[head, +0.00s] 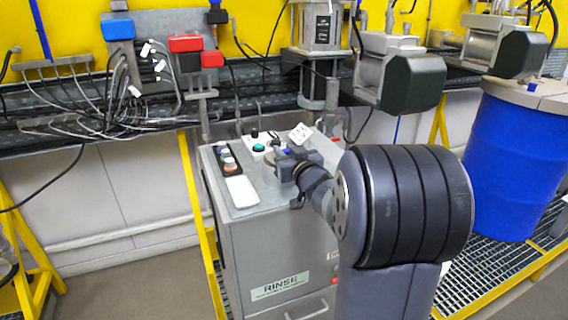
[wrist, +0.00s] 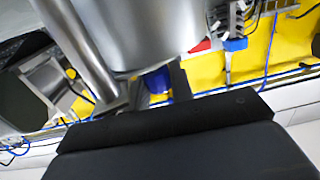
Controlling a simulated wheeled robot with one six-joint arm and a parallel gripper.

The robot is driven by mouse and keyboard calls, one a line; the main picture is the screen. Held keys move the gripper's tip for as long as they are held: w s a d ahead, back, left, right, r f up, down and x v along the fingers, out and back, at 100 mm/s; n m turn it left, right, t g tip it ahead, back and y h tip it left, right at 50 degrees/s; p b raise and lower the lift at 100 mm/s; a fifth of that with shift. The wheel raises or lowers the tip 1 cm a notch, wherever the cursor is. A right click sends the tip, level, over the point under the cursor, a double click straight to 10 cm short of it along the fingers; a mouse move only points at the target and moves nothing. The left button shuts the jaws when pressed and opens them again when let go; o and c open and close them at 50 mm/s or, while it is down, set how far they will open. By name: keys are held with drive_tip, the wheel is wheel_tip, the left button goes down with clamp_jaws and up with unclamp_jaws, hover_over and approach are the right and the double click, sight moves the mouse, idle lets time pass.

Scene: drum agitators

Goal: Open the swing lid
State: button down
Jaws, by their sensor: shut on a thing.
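My gripper (head: 290,160) is over the back right of the top of the grey cabinet labelled RINSE (head: 243,203). In the wrist view the fingers (wrist: 155,86) are spaced apart with a small blue part (wrist: 158,80) between them, and the gripper is shut on it. A bit of blue (head: 286,151) also shows at the fingertips in the head view. I cannot clearly make out the swing lid; my gripper and wrist hide part of the cabinet top. A tilted white plate with dark marks (head: 300,133) stands just behind the gripper.
On the cabinet top are a button panel (head: 229,160), a white pad (head: 241,191) and a white box with a teal button (head: 259,146). Agitator motors (head: 411,80) hang behind on the right. A blue drum (head: 508,165) stands at the right. Cables (head: 110,95) hang at the left.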

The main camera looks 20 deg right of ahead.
drive_tip(key=shift+w+d+m+h+b, duration=0.15)
drive_tip(key=shift+m+h+b, duration=0.25)
drive_tip(key=shift+h+b, duration=0.55)
drive_tip(key=shift+w+d+m+h+b, duration=0.15)
drive_tip(key=shift+m+h+b, duration=0.35)
drive_tip(key=shift+b, duration=0.85)
drive_tip(key=shift+s+r, duration=0.1)
drive_tip(key=c, duration=1.3)
unclamp_jaws()
drive_tip(key=shift+o, duration=0.2)
drive_tip(key=shift+s, duration=0.1)
drive_tip(key=s+a, duration=0.1)
drive_tip(key=s, duration=0.9)
drive_tip(key=shift+s+a, duration=0.3)
drive_tip(key=shift+c, duration=0.2)
